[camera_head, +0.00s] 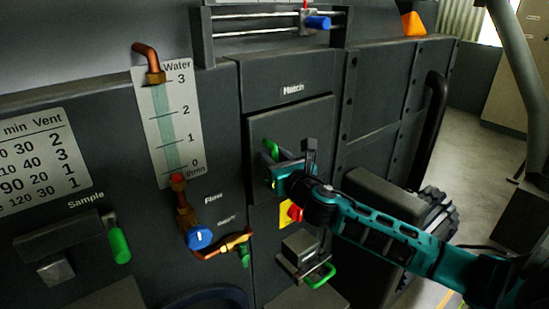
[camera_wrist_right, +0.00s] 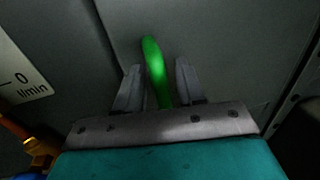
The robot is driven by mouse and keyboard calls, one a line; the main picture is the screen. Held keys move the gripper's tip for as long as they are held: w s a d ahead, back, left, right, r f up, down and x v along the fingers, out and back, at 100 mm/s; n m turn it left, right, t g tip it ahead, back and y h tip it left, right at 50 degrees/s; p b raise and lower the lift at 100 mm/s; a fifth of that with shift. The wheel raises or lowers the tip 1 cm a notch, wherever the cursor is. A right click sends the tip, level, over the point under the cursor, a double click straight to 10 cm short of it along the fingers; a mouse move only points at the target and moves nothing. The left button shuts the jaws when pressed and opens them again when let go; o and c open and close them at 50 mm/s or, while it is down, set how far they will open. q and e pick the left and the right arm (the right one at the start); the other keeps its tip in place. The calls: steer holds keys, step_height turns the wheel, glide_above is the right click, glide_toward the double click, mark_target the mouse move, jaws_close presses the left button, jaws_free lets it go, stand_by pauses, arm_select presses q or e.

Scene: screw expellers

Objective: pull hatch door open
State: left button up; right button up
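The hatch door (camera_head: 310,112) is a dark grey panel below the "Hatch" label, and it sits flush in the machine front. Its green handle (camera_head: 269,148) sticks out near the door's left side. My right gripper (camera_head: 277,166) is at the handle, coming from the lower right. In the right wrist view, the green handle (camera_wrist_right: 154,62) stands between the two grey fingers of my right gripper (camera_wrist_right: 159,66). The fingers are apart, with narrow gaps beside the handle. The handle's lower end is hidden behind the gripper body. My left gripper is not in view.
A water gauge (camera_head: 168,120) with copper pipe and a blue valve knob (camera_head: 200,237) is left of the hatch. A red and yellow switch (camera_head: 290,212) and a lower green handle (camera_head: 321,276) are below it. A black bar (camera_head: 432,125) is at right.

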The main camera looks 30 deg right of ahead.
steer(key=shift+w, duration=0.1)
steer(key=shift+c, duration=0.2)
jaws_close()
stand_by(0.4)
